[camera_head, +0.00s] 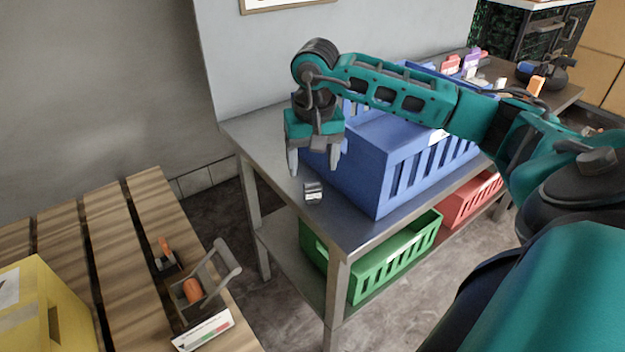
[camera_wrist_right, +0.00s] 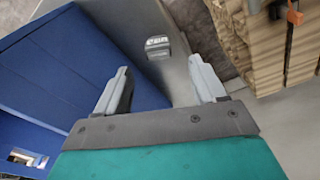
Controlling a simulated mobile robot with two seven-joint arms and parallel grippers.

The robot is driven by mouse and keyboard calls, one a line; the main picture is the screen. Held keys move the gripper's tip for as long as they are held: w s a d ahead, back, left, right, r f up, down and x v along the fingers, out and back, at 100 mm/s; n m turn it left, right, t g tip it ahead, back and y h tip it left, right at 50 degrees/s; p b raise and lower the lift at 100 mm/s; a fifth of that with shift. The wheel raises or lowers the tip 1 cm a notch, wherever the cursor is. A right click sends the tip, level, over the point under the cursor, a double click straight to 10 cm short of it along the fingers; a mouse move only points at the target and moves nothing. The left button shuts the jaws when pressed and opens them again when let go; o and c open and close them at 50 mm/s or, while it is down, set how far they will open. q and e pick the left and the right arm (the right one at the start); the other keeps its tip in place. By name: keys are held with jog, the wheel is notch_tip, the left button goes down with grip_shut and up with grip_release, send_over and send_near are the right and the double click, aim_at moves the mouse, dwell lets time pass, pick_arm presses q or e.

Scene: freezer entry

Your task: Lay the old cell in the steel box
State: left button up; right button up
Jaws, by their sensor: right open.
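A small black and silver block (camera_head: 313,192), which looks like the old cell, lies on the steel table (camera_head: 258,125) near its front-left corner. My right gripper (camera_head: 313,168) points down over the table just behind the block, its jaws open and empty. In the right wrist view the block (camera_wrist_right: 157,45) lies beyond the fingertips, roughly in line with the gap of the right gripper (camera_wrist_right: 160,85). My left gripper is not in view.
A blue crate (camera_head: 375,165) stands right beside my right gripper. Green (camera_head: 395,262) and red (camera_head: 470,200) crates are on the lower shelf. A yellow box (camera_head: 50,310) and a small orange-handled item (camera_head: 165,250) are on the slats (camera_head: 125,240). A floor gap separates table and slats.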

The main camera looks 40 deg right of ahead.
aim_at(313, 184)
jog(key=shift+w+d+f, duration=0.15)
jog(key=shift+f, duration=1.35)
jog(key=shift+w+d+f, duration=0.15)
jog(key=shift+f, duration=1.3)
jog(key=shift+r, duration=0.1)
jog(key=c, duration=1.3)
